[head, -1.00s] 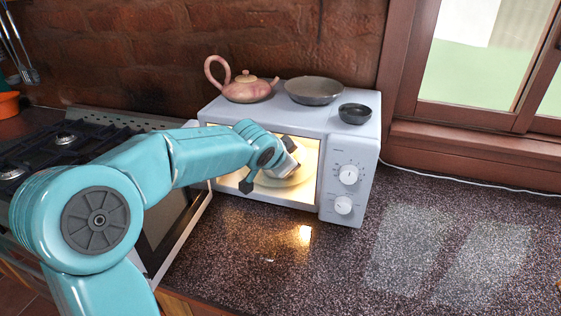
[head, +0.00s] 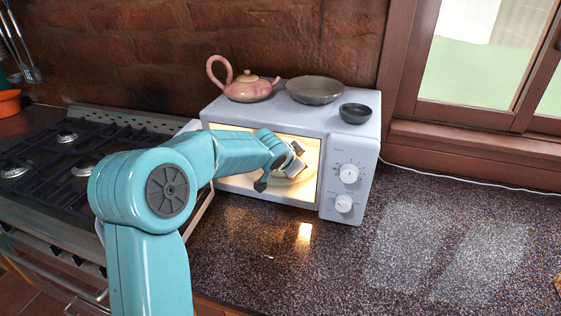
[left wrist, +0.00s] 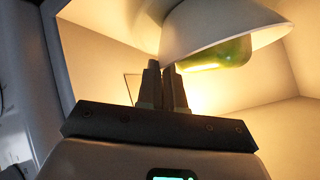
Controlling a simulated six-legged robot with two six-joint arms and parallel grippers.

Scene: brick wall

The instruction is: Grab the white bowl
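The white bowl (left wrist: 208,32) is in the upper right of the left wrist view, inside the lit microwave (head: 335,123). Something green (left wrist: 232,52) shows at its lower edge; I cannot tell what it is. My left gripper (left wrist: 161,66) reaches through the microwave's open front. Its two fingers are close together at the bowl's left edge, with the rim between the tips. In the head view its body (head: 280,168) shows at the opening, and the fingers are hidden. A pale round shape (head: 290,183) lies behind it. My right gripper is not in view.
A pink teapot (head: 250,87), a grey dish (head: 315,91) and a small dark bowl (head: 355,113) stand on the microwave. A gas stove (head: 50,165) is at the left. The dark counter (head: 330,265) in front and to the right is clear.

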